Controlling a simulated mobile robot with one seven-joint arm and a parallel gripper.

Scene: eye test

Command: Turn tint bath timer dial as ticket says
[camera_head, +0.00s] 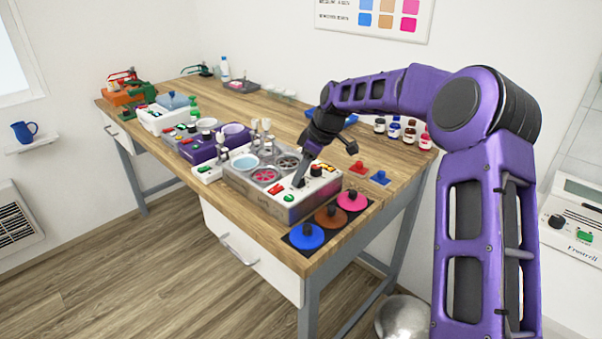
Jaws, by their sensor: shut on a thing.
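The tint bath (285,206) is a grey unit near the front of the bench, with round wells on top and a pale control panel along its right and front side. My gripper (300,180) points down onto this panel and is shut on a dial there; the fingers mostly hide the dial, so its pointer cannot be read. A red button (275,189) and a green button (289,198) sit to the left. I cannot make out a ticket.
Blue (306,236), brown (331,216) and pink (352,200) knobbed discs lie at the front corner. Small bottles (394,130) stand behind my wrist. A purple unit (203,150) and other equipment fill the bench to the left. A white drawer (250,250) hangs below.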

